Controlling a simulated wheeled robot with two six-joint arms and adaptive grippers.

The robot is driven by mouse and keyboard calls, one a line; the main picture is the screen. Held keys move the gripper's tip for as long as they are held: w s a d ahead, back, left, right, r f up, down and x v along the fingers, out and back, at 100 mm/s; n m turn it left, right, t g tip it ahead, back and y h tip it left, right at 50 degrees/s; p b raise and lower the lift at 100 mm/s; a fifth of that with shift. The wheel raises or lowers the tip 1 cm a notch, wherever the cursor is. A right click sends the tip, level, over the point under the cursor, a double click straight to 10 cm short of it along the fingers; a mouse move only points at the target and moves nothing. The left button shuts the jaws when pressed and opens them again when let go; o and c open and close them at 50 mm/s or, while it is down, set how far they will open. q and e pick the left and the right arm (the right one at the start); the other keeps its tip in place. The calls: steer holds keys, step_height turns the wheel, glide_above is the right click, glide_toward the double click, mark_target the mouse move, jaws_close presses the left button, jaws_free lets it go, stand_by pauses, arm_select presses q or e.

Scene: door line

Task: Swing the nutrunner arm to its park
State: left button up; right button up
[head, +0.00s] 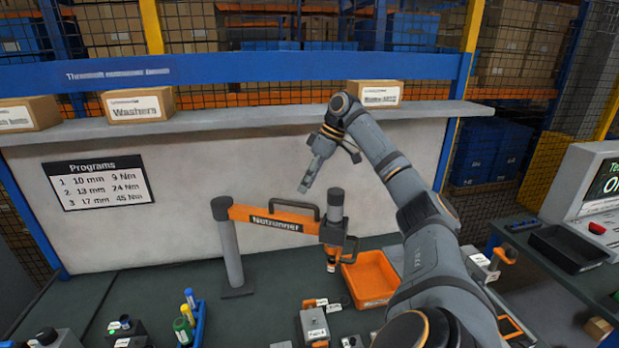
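The nutrunner arm (272,221) is an orange boom labelled "Nutrunner". It reaches right from the top of a grey post (231,255) on the bench. The nutrunner tool (334,230), with a dark body and side handle, hangs upright at its right end, just left of an orange bin (370,279). My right gripper (304,187) hangs above the boom and looks apart from the tool, in front of the white back panel. Its finger opening is not clear from this side. My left gripper is not in view. No park is clearly recognisable.
A shelf (240,119) with boxes runs above the back panel. A blue rack (196,322) with bottles stands front left. Small fixtures (314,322) sit in front of the orange bin. A monitor unit (594,190) and black tray (566,248) are at right. The bench around the post is clear.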

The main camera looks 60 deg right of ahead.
steer(key=shift+v, duration=1.1)
steer(key=shift+r, duration=0.15)
step_height(320, 180, up, 7)
steer(key=p, duration=0.7)
steer(key=shift+f, duration=0.25)
